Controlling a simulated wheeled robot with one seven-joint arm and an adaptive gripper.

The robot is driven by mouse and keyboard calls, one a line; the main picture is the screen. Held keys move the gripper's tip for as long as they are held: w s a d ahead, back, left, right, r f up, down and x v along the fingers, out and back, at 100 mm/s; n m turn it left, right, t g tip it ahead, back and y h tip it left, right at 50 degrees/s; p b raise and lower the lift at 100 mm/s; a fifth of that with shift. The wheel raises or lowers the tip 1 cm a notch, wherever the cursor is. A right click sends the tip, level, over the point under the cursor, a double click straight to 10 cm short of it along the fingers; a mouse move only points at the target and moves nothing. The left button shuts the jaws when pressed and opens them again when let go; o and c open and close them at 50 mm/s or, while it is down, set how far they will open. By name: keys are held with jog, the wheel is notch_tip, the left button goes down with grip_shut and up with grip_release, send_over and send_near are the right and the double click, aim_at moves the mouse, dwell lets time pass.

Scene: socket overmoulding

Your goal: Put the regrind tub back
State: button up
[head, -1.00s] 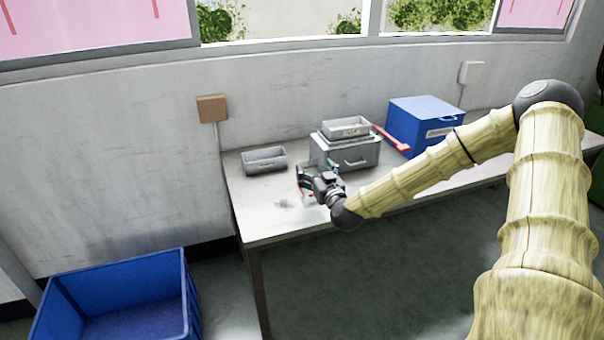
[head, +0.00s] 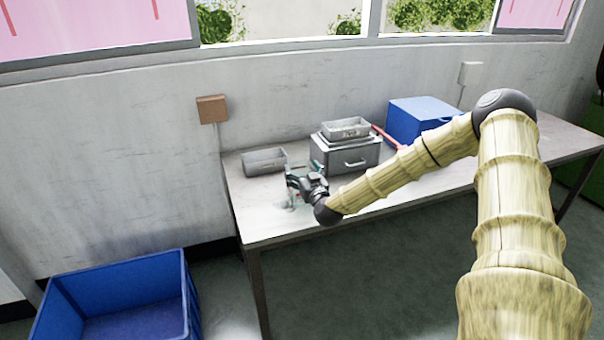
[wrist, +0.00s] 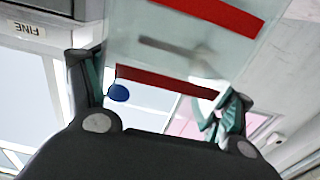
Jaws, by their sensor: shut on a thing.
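My gripper (head: 291,185) is over the left part of the bench, in front of the grey bin and the grey drawer box. In the wrist view its fingers (wrist: 165,95) are shut on a clear, see-through tub with red bands (wrist: 168,82). This looks like the regrind tub, but I see no name on it. In the head view the tub is small and mostly lost behind the gripper. A pale smudge shows at the bench top below it; I cannot tell whether the tub touches the bench.
A blue box (head: 420,115) stands farther right. A large blue crate (head: 115,270) is at lower left. The bench's left front (head: 255,225) is clear.

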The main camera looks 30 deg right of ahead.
jog(key=shift+f, duration=0.35)
jog(key=o, duration=1.5)
jog(key=shift+o, duration=0.2)
